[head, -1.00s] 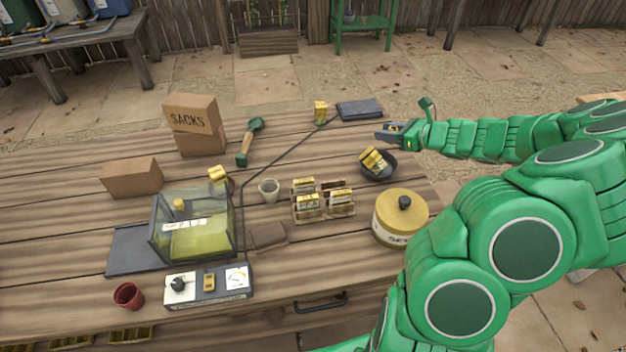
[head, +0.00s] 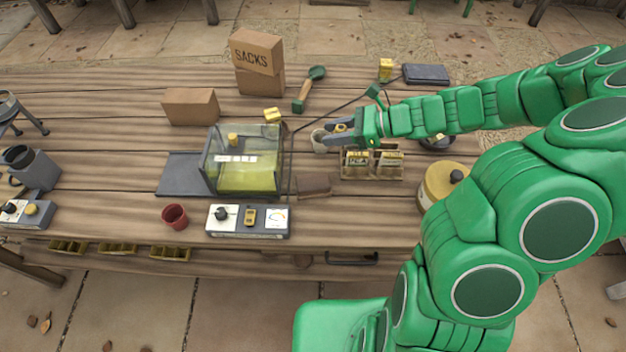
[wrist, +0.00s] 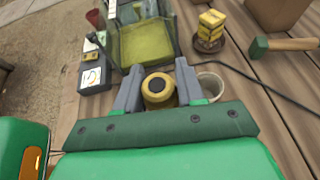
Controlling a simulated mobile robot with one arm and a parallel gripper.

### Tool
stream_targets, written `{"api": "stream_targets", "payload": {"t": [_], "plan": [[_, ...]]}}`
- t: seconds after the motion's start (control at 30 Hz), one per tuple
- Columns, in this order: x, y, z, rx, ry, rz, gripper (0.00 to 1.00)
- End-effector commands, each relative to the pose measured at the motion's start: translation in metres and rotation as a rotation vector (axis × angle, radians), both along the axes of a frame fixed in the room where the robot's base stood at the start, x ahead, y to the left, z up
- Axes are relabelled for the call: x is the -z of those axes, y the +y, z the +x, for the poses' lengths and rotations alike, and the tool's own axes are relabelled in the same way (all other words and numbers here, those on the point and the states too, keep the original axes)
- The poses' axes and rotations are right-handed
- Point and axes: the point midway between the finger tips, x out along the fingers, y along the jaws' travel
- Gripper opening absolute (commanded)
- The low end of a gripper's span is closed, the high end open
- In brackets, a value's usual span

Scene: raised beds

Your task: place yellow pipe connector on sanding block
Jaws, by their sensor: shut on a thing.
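My gripper (head: 338,136) is shut on a yellow cylindrical piece with a dark round opening, which looks like the yellow pipe connector (wrist: 158,91). In the head view the connector (head: 341,128) shows only in part between the jaws. The gripper is over the table beside the small pale cup, behind the seed-packet rack. A flat brown block (head: 315,186), possibly the sanding block, lies right of the glass tank near the front. I cannot be sure which thing is the sanding block; a dark flat slab (head: 426,74) lies at the back right.
The glass tank (head: 243,165) stands left of the gripper. The pale cup (wrist: 211,85) is close to the right finger. A thin dark tube crosses the table.

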Motion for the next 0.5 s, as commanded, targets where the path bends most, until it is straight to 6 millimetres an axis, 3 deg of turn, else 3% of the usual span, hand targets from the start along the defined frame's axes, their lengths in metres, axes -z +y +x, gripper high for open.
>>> {"api": "stream_targets", "payload": {"t": [0.03, 0.2, 0.33, 0.5], "plan": [[0.0, 0.015, -0.012, -0.049, 0.0, 0.001, 0.1], [0.0, 0.048, -0.045, -0.17, 0.0, 0.004, 0.1], [0.0, 0.061, -0.061, -0.225, 0.0, 0.006, 0.1], [0.004, 0.066, -0.068, -0.245, 0.002, 0.008, 0.1]]}}
